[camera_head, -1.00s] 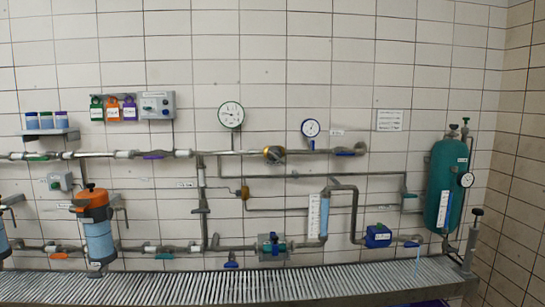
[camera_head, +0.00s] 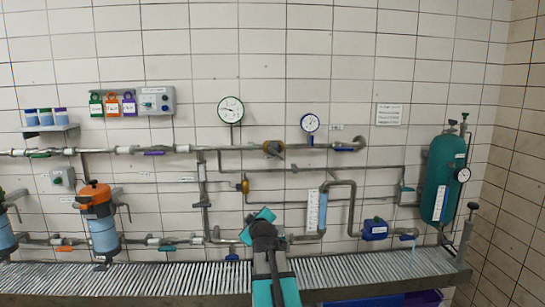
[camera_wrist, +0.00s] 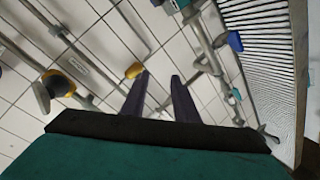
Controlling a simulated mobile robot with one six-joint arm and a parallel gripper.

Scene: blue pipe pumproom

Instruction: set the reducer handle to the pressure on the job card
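The reducer (camera_head: 273,149), a yellow and dark body with a dark handle, sits on the upper pipe right of centre. What looks like the same reducer shows at the left of the wrist view (camera_wrist: 58,84). A white card with lines of text (camera_head: 389,115) hangs on the wall to the right; it may be the job card, and its text is too small to read. My gripper (camera_wrist: 160,85) is open and empty, its two dark fingers apart in the wrist view. In the head view my teal and black arm end (camera_head: 263,222) is below the reducer, apart from it.
A green-rimmed gauge (camera_head: 231,110) and a blue-rimmed gauge (camera_head: 310,124) stand above the upper pipe. A small brass valve (camera_head: 244,186), a clear column (camera_head: 323,212) and a blue meter (camera_head: 375,229) are lower. A green tank (camera_head: 442,180) stands right. A slatted grate (camera_head: 180,280) runs below.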

